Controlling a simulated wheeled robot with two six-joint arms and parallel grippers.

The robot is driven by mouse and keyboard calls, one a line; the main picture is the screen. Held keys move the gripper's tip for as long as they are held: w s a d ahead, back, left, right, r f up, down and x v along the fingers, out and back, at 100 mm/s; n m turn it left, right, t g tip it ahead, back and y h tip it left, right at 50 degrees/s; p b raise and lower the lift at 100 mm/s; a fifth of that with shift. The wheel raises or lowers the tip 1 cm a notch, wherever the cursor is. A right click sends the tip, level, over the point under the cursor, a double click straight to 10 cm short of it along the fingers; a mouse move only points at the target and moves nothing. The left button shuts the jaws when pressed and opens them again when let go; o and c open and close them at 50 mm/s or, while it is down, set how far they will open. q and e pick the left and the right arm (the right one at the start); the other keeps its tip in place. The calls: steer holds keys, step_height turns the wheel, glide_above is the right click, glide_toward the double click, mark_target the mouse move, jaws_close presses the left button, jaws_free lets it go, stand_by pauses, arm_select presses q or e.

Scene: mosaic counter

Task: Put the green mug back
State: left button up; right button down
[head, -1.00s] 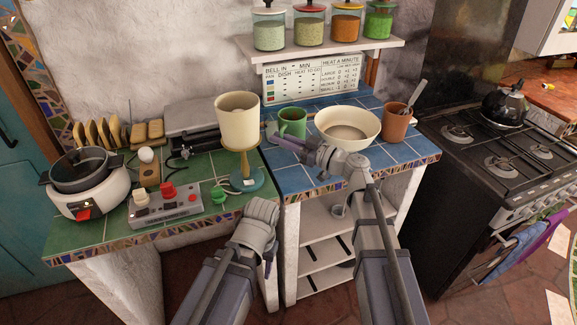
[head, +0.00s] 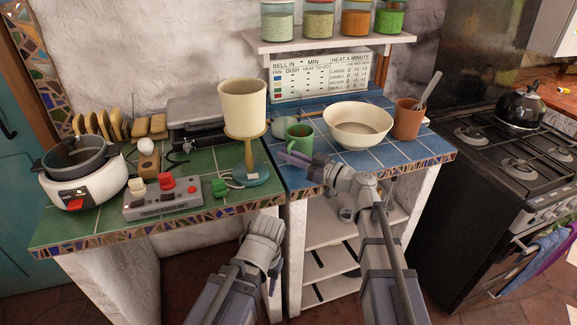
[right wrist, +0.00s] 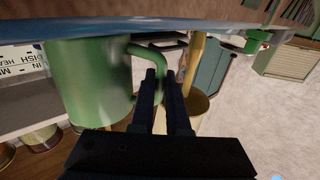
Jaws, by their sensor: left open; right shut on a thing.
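The green mug (head: 300,138) is upright at the blue-tiled counter (head: 402,160), left of the cream bowl. My right gripper (head: 284,157) is at the mug's front left. In the right wrist view my right gripper (right wrist: 165,78) is shut on the mug's handle, and the green mug (right wrist: 90,82) fills the left, its base by the blue surface. I cannot tell whether the base touches the tiles. My left gripper (head: 273,272) is open and empty, low in front of the counters.
The cream bowl (head: 358,125) and a terracotta pot (head: 407,119) stand right of the mug. A lamp (head: 243,108) stands close on its left, on the green counter. A pale round object (head: 284,122) lies behind the mug. Jars line the shelf (head: 330,42) above. The front blue tiles are clear.

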steer(key=shift+f, duration=0.7)
steer(key=shift+b, duration=0.3)
steer(key=shift+f, duration=0.25)
steer(key=c, duration=0.9)
jaws_free()
steer(key=shift+r, duration=0.1)
steer(key=shift+r, duration=0.2)
steer(key=v, duration=1.2)
